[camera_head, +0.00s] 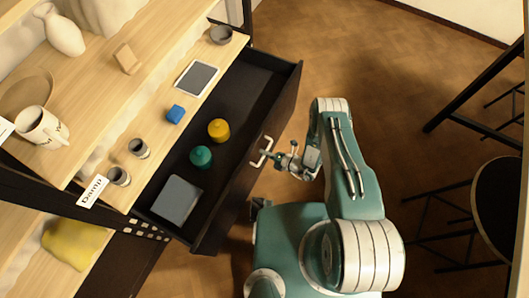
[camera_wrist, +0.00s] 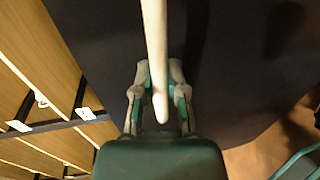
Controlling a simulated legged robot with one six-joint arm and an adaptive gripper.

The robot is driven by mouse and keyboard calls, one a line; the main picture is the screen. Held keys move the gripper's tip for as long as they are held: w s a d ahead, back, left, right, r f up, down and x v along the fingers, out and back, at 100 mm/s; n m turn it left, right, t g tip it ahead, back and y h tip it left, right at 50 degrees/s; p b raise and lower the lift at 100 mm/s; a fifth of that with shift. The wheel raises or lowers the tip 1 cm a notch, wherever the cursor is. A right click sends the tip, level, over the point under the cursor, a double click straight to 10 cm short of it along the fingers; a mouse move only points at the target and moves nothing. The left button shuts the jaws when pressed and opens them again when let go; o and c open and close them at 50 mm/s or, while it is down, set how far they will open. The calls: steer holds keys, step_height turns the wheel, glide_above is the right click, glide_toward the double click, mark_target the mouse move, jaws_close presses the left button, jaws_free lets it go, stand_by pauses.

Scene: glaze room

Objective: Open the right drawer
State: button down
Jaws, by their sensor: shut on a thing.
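The dark drawer (camera_head: 283,112) stands pulled out from under the wooden shelf, with its inside open to view. A yellow lidded jar (camera_head: 218,129), a teal jar (camera_head: 201,157) and a grey box (camera_head: 178,199) are inside it. A pale bar handle (camera_head: 261,151) is on its front panel. My gripper (camera_head: 269,156) is at the handle, outside the front panel. In the wrist view my gripper (camera_wrist: 158,88) is shut on the pale handle (camera_wrist: 154,40), which runs up between the fingers. The exact finger contact is partly hidden.
The wooden shelf (camera_head: 100,75) above holds a white vase (camera_head: 62,32), a mug (camera_head: 41,127), a blue block (camera_head: 175,114), a tablet-like panel (camera_head: 197,78) and small cups. A round table (camera_head: 500,205) and dark stool legs are at right. Brown floor (camera_head: 370,75) is clear behind my arm.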

steer(key=c, duration=0.7)
jaws_free()
steer(key=shift+a+f, duration=0.15)
steer(key=shift+a, duration=0.1)
steer(key=shift+o, duration=0.2)
steer(key=shift+d, duration=0.15)
steer(key=shift+d, duration=0.3)
steer(key=v, duration=1.1)
steer(key=shift+s, duration=0.2)
